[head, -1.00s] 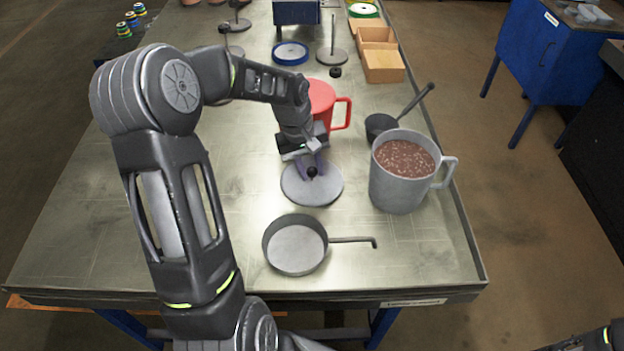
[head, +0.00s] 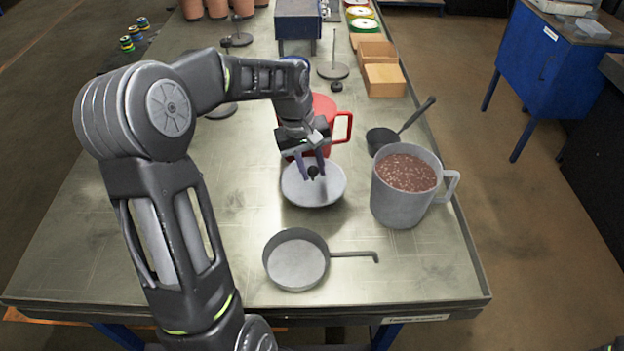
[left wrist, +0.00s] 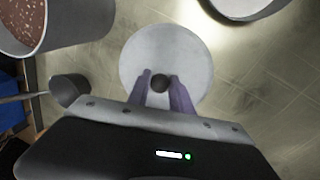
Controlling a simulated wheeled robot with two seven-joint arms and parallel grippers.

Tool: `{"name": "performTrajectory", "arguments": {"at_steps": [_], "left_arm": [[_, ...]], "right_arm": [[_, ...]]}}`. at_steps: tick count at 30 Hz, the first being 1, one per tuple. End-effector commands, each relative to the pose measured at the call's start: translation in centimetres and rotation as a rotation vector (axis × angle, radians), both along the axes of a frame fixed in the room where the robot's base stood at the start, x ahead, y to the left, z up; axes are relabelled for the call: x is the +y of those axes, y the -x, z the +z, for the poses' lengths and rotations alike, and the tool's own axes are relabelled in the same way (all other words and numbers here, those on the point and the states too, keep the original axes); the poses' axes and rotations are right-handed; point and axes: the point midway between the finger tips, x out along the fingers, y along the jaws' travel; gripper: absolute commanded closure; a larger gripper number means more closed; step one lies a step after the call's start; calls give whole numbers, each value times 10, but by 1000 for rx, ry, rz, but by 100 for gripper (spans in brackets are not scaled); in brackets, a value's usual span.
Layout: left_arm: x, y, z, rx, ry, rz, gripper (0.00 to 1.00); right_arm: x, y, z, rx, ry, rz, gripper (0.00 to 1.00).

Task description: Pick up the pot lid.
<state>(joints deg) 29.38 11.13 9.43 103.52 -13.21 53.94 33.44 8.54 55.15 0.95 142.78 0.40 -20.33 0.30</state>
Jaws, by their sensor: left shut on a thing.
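The pot lid (head: 313,192) is a round grey disc with a small dark knob (head: 313,171) at its centre. My left gripper (head: 313,167) comes down from above with its purple fingers on either side of the knob and is shut on it. The lid appears to be held a little above the table, roughly level. In the left wrist view the lid (left wrist: 140,58) lies beyond the fingertips (left wrist: 160,84), with the dark knob between them.
A grey pot of brown beans (head: 400,205) stands right of the lid, with a dark ladle (head: 385,140) behind it. A grey pan (head: 296,262) lies in front. A red mug (head: 325,108) is close behind my gripper. Wooden boxes (head: 384,80) stand farther back.

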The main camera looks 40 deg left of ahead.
Motion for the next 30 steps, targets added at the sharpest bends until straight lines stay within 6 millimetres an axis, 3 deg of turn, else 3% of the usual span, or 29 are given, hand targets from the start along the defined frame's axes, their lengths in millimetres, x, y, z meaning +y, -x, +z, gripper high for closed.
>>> {"name": "performTrajectory", "arguments": {"at_steps": [6, 15, 21, 30], "left_arm": [[0, -2, 56, -6, -2, -2, 100], [0, -1, 111, -4, -1, 0, 100], [0, 0, 127, -1, 0, 0, 100], [0, 0, 129, -1, 0, 0, 100]], "right_arm": [[0, -1, -6, -3, -2, 0, 52], [1, -1, -9, -4, -2, 1, 52], [1, -1, -9, -4, -2, 1, 52], [1, -1, -9, -4, -2, 1, 52]]}}
